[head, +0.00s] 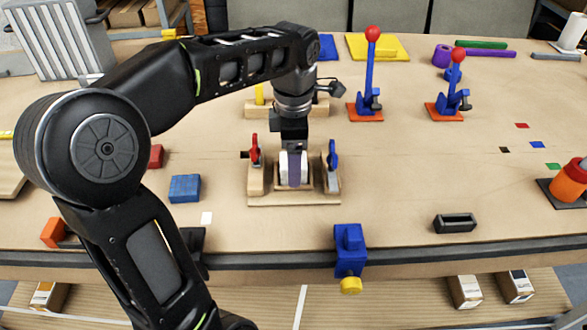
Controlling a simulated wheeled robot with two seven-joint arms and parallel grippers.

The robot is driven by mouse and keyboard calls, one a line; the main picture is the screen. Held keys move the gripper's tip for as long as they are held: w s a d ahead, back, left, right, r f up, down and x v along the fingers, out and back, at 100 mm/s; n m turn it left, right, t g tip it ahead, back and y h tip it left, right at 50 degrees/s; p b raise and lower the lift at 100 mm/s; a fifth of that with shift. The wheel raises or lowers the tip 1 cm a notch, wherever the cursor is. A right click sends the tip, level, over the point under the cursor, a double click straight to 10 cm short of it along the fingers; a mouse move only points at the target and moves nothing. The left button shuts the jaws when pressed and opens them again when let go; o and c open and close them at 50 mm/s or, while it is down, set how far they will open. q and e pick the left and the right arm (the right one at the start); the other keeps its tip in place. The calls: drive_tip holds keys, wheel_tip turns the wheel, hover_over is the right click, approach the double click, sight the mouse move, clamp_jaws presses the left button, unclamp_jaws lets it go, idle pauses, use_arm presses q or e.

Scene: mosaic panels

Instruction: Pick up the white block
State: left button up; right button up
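My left gripper (293,165) points straight down into a wooden fixture (265,199) at the middle of the table. A white block (284,170) shows there, at the fingertips, with white also visible on the right side of a grey-purple strip. The strip covers the middle of the block, and I cannot tell whether it is a finger or part of the piece. The fingers are too small and hidden to show whether they grip the block. A small flat white tile (206,218) lies apart to the left. My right gripper is not in view.
A red-handled clamp (255,150) and a blue-handled clamp (333,155) flank the fixture closely. A blue block (185,188) lies to the left. Two toggle clamps (370,75) (453,90) stand behind right. A blue vise (349,245) sits on the front edge. The table right of the fixture is mostly clear.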

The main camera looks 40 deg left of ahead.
use_arm(q)
drive_tip(key=shift+f, duration=0.5)
drive_tip(key=shift+c, duration=0.5)
drive_tip(key=c, duration=1.4)
drive_tip(key=shift+r, duration=0.2)
drive_tip(key=shift+r, duration=0.3)
wheel_tip(320, 180, up, 5)
drive_tip(key=shift+f+p, duration=0.15)
drive_tip(key=shift+p, duration=0.65)
wheel_tip(320, 180, up, 4)
drive_tip(key=p, duration=0.4)
drive_tip(key=shift+r+p, duration=0.25)
drive_tip(key=shift+p, duration=0.05)
